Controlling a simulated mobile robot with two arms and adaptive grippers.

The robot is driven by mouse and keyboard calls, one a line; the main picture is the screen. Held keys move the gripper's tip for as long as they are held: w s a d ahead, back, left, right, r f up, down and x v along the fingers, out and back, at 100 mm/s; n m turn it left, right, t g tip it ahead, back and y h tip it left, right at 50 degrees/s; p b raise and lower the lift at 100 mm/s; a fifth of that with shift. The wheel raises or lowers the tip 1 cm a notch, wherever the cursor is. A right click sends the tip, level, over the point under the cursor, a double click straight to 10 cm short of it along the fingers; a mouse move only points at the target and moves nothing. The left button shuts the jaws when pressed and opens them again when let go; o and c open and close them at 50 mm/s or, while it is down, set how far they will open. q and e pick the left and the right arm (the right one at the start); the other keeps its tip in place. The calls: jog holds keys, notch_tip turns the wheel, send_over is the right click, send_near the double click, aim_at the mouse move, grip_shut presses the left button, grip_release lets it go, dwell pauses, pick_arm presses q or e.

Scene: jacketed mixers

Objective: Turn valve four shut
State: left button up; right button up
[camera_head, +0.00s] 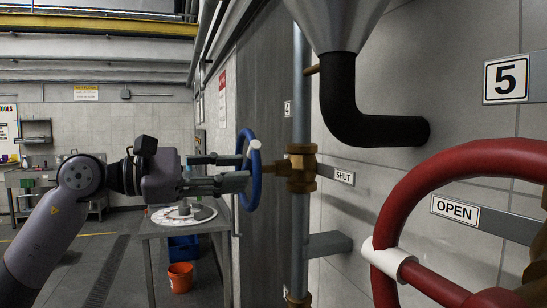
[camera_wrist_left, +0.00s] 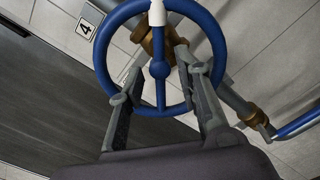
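The blue handwheel (camera_head: 256,188) of valve four stands nearly edge-on in the head view, on a brass valve body (camera_head: 301,167) on a vertical pipe. It also shows in the left wrist view (camera_wrist_left: 221,48), with a white mark (camera_wrist_left: 157,13) at the top of its rim. A number 4 plate (camera_wrist_left: 84,29) is on the wall beside it. My left gripper (camera_head: 243,171) is at the wheel, its fingers apart. In the wrist view the fingers lie either side of the lower spoke and overlap the rim; contact is unclear. My right gripper is out of view.
A SHUT sign (camera_head: 343,177) is right of the blue valve's body. A large red wheel (camera_head: 400,196) with a white band, an OPEN sign (camera_head: 455,210) and a 5 plate (camera_head: 506,79) fill the right. A table (camera_head: 165,228) and orange bucket (camera_head: 180,277) stand below my left arm.

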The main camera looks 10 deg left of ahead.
aim_at(274, 169)
pick_arm(q)
jog(key=p+x, duration=0.3)
jog(key=x, duration=0.5)
jog(key=shift+w, duration=0.1)
grip_shut()
dwell(0.7)
